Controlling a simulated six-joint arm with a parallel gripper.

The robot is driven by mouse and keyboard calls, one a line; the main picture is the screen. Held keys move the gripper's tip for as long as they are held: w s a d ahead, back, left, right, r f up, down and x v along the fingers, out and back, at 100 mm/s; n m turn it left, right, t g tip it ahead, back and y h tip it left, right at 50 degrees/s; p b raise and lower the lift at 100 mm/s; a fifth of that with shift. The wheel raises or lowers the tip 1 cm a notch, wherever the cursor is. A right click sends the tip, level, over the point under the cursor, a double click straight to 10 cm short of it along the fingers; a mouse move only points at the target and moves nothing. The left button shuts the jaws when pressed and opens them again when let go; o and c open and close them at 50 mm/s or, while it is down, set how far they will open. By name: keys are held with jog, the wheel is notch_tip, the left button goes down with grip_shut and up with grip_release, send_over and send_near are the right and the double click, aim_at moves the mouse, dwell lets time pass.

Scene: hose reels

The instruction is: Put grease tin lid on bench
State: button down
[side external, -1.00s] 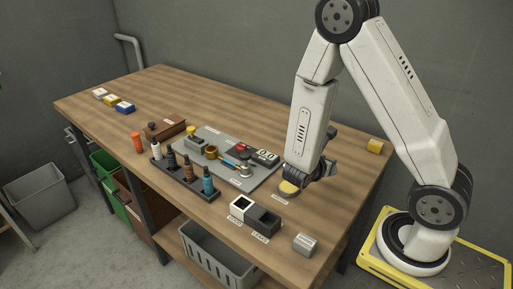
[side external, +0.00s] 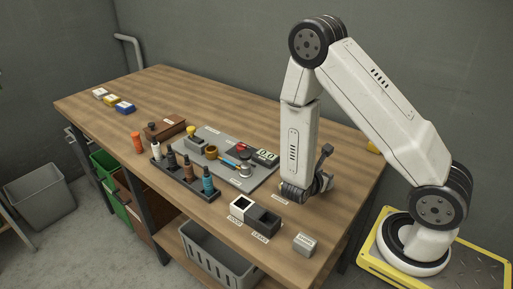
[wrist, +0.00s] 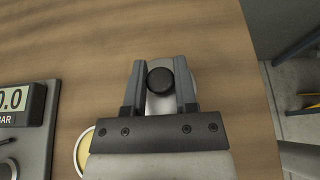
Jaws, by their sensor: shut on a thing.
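The grease tin lid (wrist: 160,103) is a pale grey disc with a round black knob (wrist: 160,80) on top. My gripper (wrist: 161,78) is shut on the knob, one finger on each side. Bench wood (wrist: 75,40) surrounds it in the wrist view; I cannot tell whether the lid touches the wood. A pale-rimmed round thing with yellow inside, likely the open grease tin (wrist: 84,152), shows at lower left, partly hidden by my gripper. In the side view my gripper (side external: 303,193) is low over the bench (side external: 225,97) and hides the lid and tin.
A grey mat (side external: 262,178) holds a 0.0 BAR gauge (side external: 265,157) and small parts, left of my gripper. A rack of bottles (side external: 186,182) stands farther left. Two small bins (side external: 263,221) sit in front. Bare wood lies behind my gripper.

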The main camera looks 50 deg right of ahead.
jog(key=shift+f, duration=1.15)
jog(key=shift+f, duration=0.15)
jog(key=shift+c, duration=2)
grip_release()
jog(key=shift+a+r, duration=0.1)
jog(key=shift+r, duration=0.1)
jog(key=shift+v, duration=5.9)
jog(key=shift+s, duration=0.1)
